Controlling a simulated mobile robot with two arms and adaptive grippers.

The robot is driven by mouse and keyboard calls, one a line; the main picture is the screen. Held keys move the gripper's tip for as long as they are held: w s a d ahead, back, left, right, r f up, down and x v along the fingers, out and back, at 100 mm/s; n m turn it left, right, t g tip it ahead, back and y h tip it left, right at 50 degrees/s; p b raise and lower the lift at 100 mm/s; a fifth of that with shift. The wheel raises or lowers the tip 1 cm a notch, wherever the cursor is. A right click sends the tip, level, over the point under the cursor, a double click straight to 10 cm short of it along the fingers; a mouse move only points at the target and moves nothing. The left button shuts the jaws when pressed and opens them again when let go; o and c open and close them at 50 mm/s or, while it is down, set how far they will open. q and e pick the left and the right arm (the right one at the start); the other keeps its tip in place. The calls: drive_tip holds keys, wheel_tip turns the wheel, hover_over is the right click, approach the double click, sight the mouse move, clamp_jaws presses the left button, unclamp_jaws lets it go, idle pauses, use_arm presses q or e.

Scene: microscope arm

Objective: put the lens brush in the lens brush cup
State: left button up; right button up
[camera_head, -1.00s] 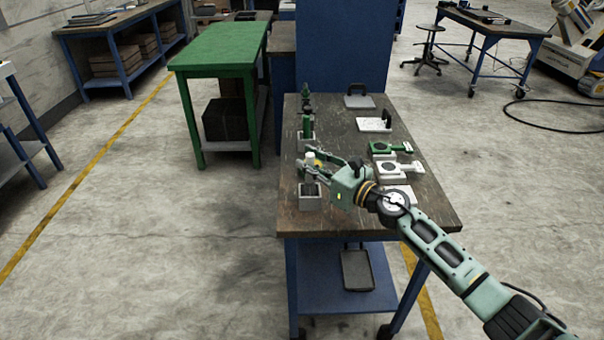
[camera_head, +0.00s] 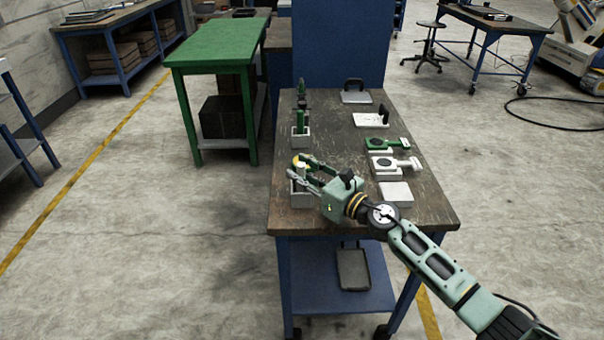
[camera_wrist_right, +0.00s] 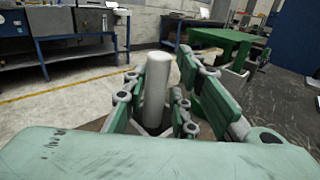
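The lens brush, a pale upright cylinder (camera_wrist_right: 158,88), stands between the fingers of my right gripper (camera_wrist_right: 157,76) in the right wrist view. Visible gaps on both sides of it show the fingers spread and open. In the head view the right gripper (camera_head: 299,169) reaches in over the table's left edge, and the brush's pale top shows between its fingers. The brush's lower end is in a grey square cup (camera_head: 301,199) at the table's front left, partly hidden by the fingers. My left gripper is not in view.
Behind it on the wooden table (camera_head: 335,215) stands another grey cup with a green item (camera_head: 299,122). Green and white microscope parts (camera_head: 386,145) and a pale block (camera_head: 396,194) line the right side. The table's middle is mostly clear.

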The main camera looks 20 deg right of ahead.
drive_tip(key=shift+o, duration=0.8)
drive_tip(key=shift+r, duration=0.1)
drive_tip(key=shift+r+p, duration=0.3)
drive_tip(key=shift+p, duration=0.1)
drive_tip(key=b+v, duration=0.1)
drive_tip(key=v, duration=0.2)
drive_tip(key=b+v, duration=0.1)
drive_tip(key=v, duration=0.3)
drive_tip(key=b+v, duration=0.1)
drive_tip(key=v, duration=0.2)
drive_tip(key=shift+s+d+f, duration=0.2)
drive_tip(key=shift+s+f, duration=0.1)
drive_tip(key=shift+s, duration=0.05)
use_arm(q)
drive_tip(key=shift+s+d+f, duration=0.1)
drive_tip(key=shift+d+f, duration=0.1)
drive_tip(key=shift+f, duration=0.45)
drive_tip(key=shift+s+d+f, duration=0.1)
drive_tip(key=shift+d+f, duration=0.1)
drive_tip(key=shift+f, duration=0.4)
use_arm(e)
drive_tip(key=shift+s+d+r, duration=0.2)
drive_tip(key=shift+s+d, duration=0.1)
drive_tip(key=shift+s, duration=0.25)
drive_tip(key=shift+f, duration=0.1)
